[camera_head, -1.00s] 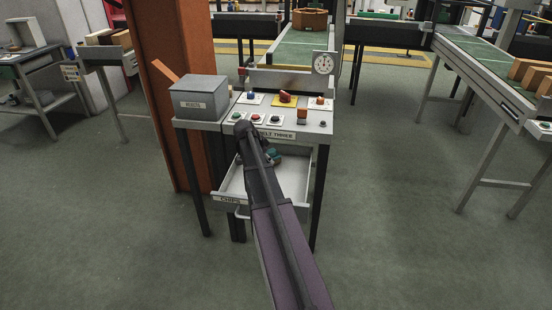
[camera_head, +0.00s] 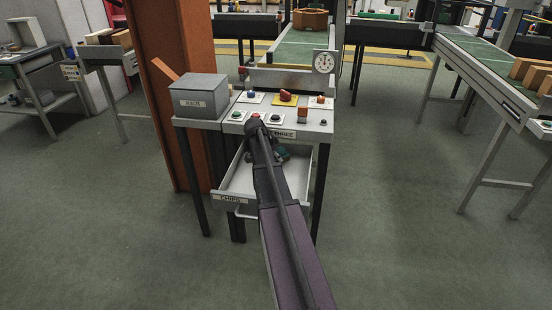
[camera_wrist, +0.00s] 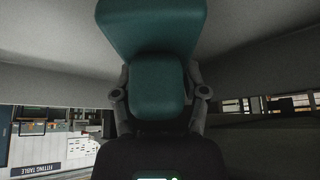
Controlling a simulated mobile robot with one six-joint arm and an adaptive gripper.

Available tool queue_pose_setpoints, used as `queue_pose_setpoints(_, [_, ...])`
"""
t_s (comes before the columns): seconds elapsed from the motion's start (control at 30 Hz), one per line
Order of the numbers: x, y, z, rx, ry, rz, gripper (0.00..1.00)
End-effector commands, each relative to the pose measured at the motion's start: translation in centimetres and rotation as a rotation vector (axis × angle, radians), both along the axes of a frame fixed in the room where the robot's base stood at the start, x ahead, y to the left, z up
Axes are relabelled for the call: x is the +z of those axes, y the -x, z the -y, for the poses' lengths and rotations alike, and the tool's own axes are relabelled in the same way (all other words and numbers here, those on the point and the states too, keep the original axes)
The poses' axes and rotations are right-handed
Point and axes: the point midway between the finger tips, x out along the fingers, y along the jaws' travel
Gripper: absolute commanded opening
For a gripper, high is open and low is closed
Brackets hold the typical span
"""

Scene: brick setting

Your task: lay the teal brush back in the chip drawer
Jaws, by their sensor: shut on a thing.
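The teal brush (camera_wrist: 155,30) fills the upper middle of the wrist view. My gripper (camera_wrist: 160,93) is shut on its narrower part, with one finger on each side; the wider part reaches away from the fingers. In the head view, a bit of the teal brush (camera_head: 283,152) shows beside my gripper, at the back of the open chip drawer (camera_head: 240,178). The drawer is pulled out below the panel table and carries a CHIPS label. Pale grey surfaces lie close around the brush in the wrist view. I cannot tell whether the brush touches the drawer floor.
The panel table (camera_head: 222,124) with buttons stands directly above the drawer. A grey box (camera_head: 199,97) sits on its left end, beside an orange-brown column (camera_head: 180,60). A conveyor (camera_head: 480,65) stands at the right. The floor in front is clear.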

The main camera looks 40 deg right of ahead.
Motion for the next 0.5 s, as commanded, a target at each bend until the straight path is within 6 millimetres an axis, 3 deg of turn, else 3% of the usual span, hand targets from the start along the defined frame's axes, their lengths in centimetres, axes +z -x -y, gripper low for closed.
queue_pose_setpoints(0.37, [-0.36,0.0,-0.03,0.0,0.0,0.0,0.19])
queue_pose_setpoints(0.4, [-0.26,0.0,-0.03,0.0,0.0,0.0,0.66])
queue_pose_setpoints(0.5, [-0.22,0.0,-0.02,0.0,0.0,0.0,0.91])
